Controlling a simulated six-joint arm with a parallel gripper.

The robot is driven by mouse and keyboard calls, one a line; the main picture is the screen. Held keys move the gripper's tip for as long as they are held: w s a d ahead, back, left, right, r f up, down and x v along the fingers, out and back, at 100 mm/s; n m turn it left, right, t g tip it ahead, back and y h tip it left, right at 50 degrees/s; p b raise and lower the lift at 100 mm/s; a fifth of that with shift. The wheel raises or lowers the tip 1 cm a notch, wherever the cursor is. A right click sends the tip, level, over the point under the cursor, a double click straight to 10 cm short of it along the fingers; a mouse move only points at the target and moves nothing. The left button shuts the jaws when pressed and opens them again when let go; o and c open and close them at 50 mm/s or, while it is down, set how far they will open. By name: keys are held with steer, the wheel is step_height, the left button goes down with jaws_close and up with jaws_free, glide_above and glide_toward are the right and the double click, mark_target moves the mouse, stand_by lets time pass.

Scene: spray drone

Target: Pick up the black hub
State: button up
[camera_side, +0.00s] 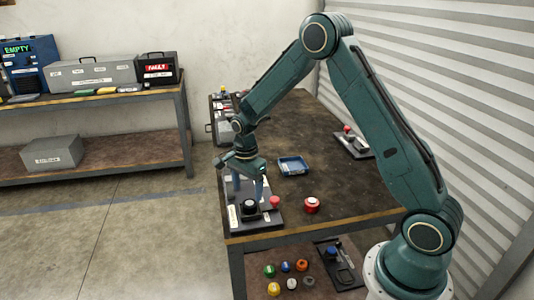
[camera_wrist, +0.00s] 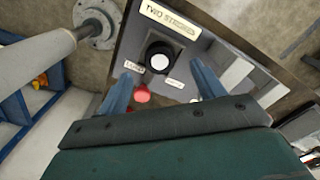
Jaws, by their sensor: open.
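The black hub (camera_side: 249,207) is a short round black piece with a white top. It sits on a dark plate (camera_side: 236,223) at the near left corner of the bench, and it also shows in the wrist view (camera_wrist: 160,62). My gripper (camera_side: 247,193) points down above the hub with its blue fingers apart. In the wrist view, my gripper (camera_wrist: 163,76) has one finger to each side of the hub in the picture, with nothing held. Whether the fingertips reach down to the hub's height is hard to tell.
A red knob (camera_side: 275,201) stands close beside the hub. A red piece with a white top (camera_side: 312,205) stands farther right. A blue tray (camera_side: 293,166) lies behind. Several coloured caps (camera_side: 287,267) lie on the lower shelf. The middle of the bench is clear.

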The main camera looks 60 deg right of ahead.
mark_target(249, 204)
steer(key=shift+f, duration=0.1)
steer(key=shift+s+d+f, duration=0.1)
steer(key=shift+f, duration=2.4)
steer(key=c, duration=1.2)
steer(key=shift+c, duration=0.2)
steer(key=shift+r, duration=0.2)
step_height(249, 204, up, 20)
steer(key=shift+f, duration=0.15)
